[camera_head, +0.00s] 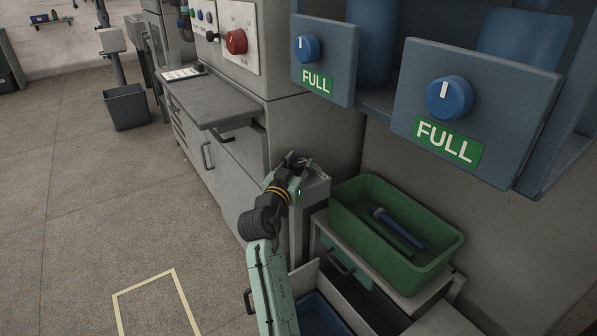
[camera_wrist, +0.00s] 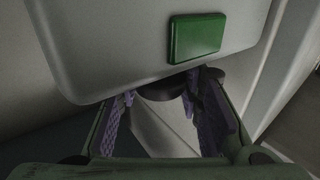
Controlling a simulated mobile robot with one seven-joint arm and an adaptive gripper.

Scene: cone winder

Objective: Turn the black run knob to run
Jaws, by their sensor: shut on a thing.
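My gripper (camera_head: 298,163) is low in the middle of the head view, at the top of a narrow grey housing (camera_head: 317,187) beside the machine cabinet. In the wrist view its two purple-padded fingers (camera_wrist: 163,108) reach under the edge of a grey box (camera_wrist: 120,45) with a green rectangle (camera_wrist: 196,38). They are shut on a dark, rounded thing (camera_wrist: 178,86), mostly hidden under that edge; I cannot tell whether it is the run knob. A separate black knob (camera_head: 211,36) is on the white panel at the upper left, well away from my gripper.
A red knob (camera_head: 236,41) is on the same panel. Blue knobs (camera_head: 449,97) over FULL labels are on boxes at the upper right. A green bin (camera_head: 344,212) holding blue and green rods stands right of my arm. A grey shelf (camera_head: 213,101) juts out left. The left floor is mostly clear.

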